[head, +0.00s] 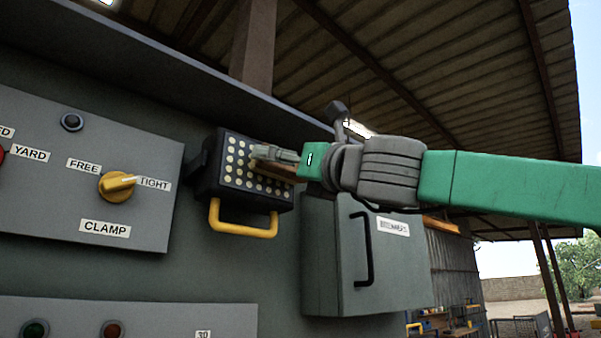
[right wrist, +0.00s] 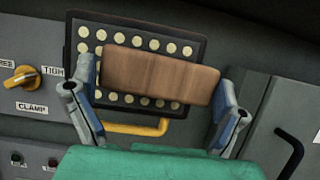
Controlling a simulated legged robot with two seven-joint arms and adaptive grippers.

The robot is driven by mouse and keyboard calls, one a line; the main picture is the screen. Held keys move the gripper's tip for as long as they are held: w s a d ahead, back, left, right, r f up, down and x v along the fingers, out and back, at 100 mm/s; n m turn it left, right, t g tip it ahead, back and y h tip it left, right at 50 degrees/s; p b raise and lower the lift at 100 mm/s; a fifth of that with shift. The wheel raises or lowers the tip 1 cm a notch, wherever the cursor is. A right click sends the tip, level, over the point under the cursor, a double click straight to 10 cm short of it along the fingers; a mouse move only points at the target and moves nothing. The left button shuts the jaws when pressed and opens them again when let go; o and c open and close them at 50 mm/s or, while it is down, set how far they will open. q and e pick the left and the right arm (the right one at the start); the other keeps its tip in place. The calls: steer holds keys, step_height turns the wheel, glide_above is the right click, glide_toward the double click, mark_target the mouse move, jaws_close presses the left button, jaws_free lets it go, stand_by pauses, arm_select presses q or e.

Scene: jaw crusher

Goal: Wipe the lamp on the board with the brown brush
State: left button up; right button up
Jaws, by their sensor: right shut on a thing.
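The lamp (head: 226,178) is a black box with a grid of pale round dots and a yellow handle under it. It is mounted on the grey wall in the middle of the head view, and in the right wrist view (right wrist: 87,33) it fills the upper middle. My right gripper (head: 274,158) is in front of the lamp's upper right face. Its two fingers are shut on the brown brush (right wrist: 160,72), which spans between them and covers part of the dots. I cannot tell whether the brush touches the lamp. My left gripper is out of view.
A grey panel (head: 100,150) with a yellow clamp knob (head: 117,186) is left of the lamp. A grey cabinet (head: 335,270) with a black handle (head: 364,250) juts out at lower right. A sloping metal ledge (head: 170,62) runs above the lamp.

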steer(key=shift+s+a+b, duration=0.3)
steer(key=shift+s+a, duration=0.4)
steer(key=shift+a, duration=0.25)
steer(key=shift+s+a+r, duration=0.1)
steer(key=shift+s+a, duration=0.8)
steer(key=s+d+b, duration=0.2)
steer(key=s+d, duration=0.1)
steer(key=s, duration=0.2)
steer(key=shift+s+d, duration=0.3)
steer(key=shift+s, duration=0.1)
steer(key=shift+r, duration=0.1)
